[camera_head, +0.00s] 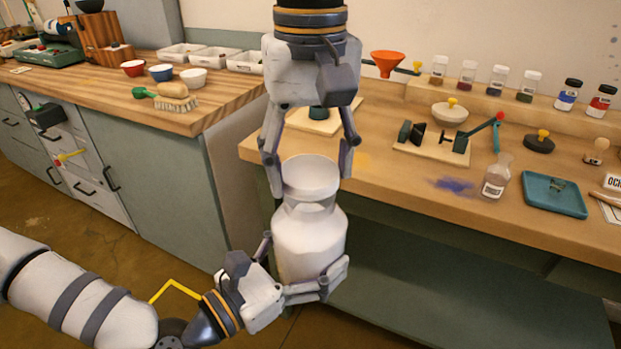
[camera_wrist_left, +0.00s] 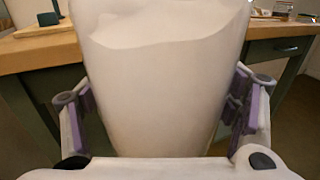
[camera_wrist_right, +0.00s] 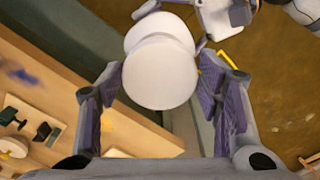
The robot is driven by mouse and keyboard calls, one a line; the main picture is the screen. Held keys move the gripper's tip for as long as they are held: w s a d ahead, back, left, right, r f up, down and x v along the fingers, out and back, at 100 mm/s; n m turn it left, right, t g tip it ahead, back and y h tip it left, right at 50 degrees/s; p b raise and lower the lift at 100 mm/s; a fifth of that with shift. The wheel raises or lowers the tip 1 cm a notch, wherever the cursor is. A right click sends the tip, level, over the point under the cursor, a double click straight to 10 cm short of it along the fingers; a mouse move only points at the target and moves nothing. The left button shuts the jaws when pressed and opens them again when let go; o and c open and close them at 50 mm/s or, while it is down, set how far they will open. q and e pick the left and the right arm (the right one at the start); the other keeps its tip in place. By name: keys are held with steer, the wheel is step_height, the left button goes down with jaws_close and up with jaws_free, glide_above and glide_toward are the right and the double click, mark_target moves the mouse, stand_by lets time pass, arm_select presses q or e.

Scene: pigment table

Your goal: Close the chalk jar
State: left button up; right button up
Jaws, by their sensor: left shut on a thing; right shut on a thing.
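The chalk jar (camera_head: 310,245) is a white, wide-shouldered jar held upright in front of the bench. My left gripper (camera_head: 306,256) is shut around its body. The jar fills the middle of the left wrist view (camera_wrist_left: 165,85), between the fingers. The white round lid (camera_head: 311,178) is between the fingers of my right gripper (camera_head: 310,158), which reaches down from above and is shut on it. The lid is right over the jar's neck; I cannot tell whether it touches. In the right wrist view the lid (camera_wrist_right: 160,72) covers the mouth, with the jar (camera_wrist_right: 160,28) behind it.
The wooden bench (camera_head: 400,195) stands behind, with a glass bottle (camera_head: 496,176), a blue tray (camera_head: 554,195) and a red-handled press (camera_head: 460,140) on it. Several pigment jars line the back shelf. A brush (camera_head: 175,98) lies on the left counter. The floor before the bench is clear.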

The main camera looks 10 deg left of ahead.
mark_target(310, 237)
arm_select(q)
steer(key=shift+r, duration=0.15)
arm_select(e)
steer(key=shift+f, duration=0.85)
steer(key=shift+f, duration=0.55)
arm_select(q)
steer(key=c, duration=0.4)
steer(key=shift+c, duration=0.2)
arm_select(e)
steer(key=m, duration=0.4)
steer(key=shift+a+m, duration=0.1)
steer(key=shift+m, duration=0.2)
steer(key=m, duration=0.5)
steer(key=shift+a, duration=0.2)
steer(key=o, duration=0.8)
